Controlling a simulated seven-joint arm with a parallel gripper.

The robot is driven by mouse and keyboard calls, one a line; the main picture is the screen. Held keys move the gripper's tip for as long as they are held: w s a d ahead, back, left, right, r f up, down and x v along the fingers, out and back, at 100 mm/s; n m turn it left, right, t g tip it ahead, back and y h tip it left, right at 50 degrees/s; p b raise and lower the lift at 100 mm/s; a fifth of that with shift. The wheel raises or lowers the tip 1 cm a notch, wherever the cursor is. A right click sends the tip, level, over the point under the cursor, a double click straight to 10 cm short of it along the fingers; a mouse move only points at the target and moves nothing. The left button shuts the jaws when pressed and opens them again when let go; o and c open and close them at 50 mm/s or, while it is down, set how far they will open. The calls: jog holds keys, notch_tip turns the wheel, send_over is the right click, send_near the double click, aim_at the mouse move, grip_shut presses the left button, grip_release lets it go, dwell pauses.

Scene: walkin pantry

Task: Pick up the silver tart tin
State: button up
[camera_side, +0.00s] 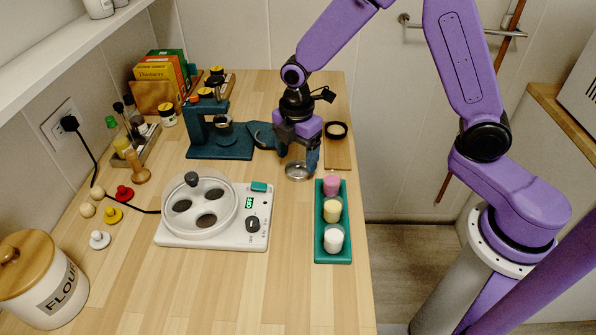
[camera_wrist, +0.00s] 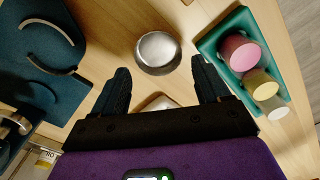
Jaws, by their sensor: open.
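The silver tart tin (camera_side: 298,171) is a small, shallow round metal dish on the wooden counter. In the wrist view the tin (camera_wrist: 158,52) lies beyond the fingertips, roughly centred between them and apart from both. My gripper (camera_side: 299,160) is low over the counter, just behind the tin in the side view. In the wrist view my gripper (camera_wrist: 160,80) has its two dark fingers spread wide, with nothing between them. The finger in the side view hides a little of the area behind the tin.
A teal tray (camera_side: 333,257) with pink, yellow and white cups stands right of the tin. A white appliance (camera_side: 212,238) with a round clear lid is in front left. A teal stand (camera_side: 222,152) is at left.

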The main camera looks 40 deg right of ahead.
aim_at(297, 174)
jog(key=shift+f, duration=1.85)
jog(key=c, duration=0.8)
jog(key=shift+r, duration=0.2)
